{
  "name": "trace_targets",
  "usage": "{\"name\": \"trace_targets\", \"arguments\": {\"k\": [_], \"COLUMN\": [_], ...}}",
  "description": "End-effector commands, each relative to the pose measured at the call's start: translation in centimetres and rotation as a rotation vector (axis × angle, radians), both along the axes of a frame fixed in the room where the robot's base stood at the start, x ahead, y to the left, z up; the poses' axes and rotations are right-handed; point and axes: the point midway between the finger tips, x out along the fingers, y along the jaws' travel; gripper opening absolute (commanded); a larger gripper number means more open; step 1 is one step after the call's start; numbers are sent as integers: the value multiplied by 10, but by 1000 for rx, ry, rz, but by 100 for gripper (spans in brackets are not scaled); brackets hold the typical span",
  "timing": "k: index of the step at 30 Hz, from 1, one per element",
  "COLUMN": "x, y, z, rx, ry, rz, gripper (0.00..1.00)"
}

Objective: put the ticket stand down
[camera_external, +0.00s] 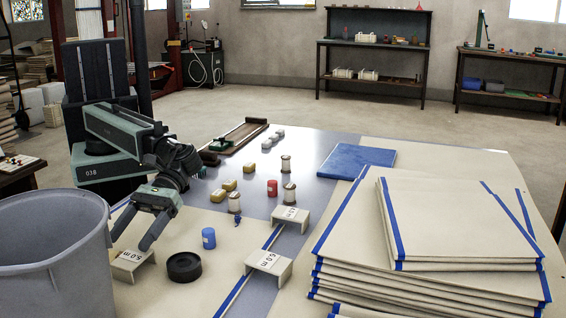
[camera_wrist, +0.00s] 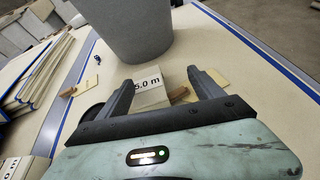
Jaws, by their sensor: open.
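A ticket stand (camera_external: 131,262), a small pale bent stand marked "5.0 m", is on the table near the grey bin. My gripper (camera_external: 133,238) is open just above and beside it, fingers pointing down. In the wrist view the ticket stand (camera_wrist: 150,88) shows between the two spread fingers of my gripper (camera_wrist: 160,77), its label readable. I see a gap on the right side; contact on the left finger cannot be told. Two similar stands (camera_external: 268,264) (camera_external: 291,216) are further right along the blue line.
A large grey bin (camera_external: 50,245) is close on the left. A black round piece (camera_external: 184,267) lies right of the stand, with a blue cylinder (camera_external: 208,238) behind it. Spools and small blocks lie farther back. Stacked panels (camera_external: 440,220) fill the table's right side.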

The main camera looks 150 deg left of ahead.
Motion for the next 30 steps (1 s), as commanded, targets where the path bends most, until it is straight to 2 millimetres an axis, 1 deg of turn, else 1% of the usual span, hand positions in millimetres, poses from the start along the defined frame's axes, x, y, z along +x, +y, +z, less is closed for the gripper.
{"name": "trace_targets", "arguments": {"k": [1,3,5,8,14,20,25,27,30], "x": [4,7,8,9,24,31,54,61,64], "y": [8,17,20,19,4,-1,-17,-25,-29], "z": [-7,-12,-12,-12,-22,-23,-33,-38,-38], "rx": [-50,-53,-56,-55,-53,-52,-52,-51,-51], "ry": [17,46,56,58,57,57,57,57,57], "rz": [37,73,87,89,85,86,84,82,86], "gripper": [76,76,76,76,76,76,76,76,76]}}
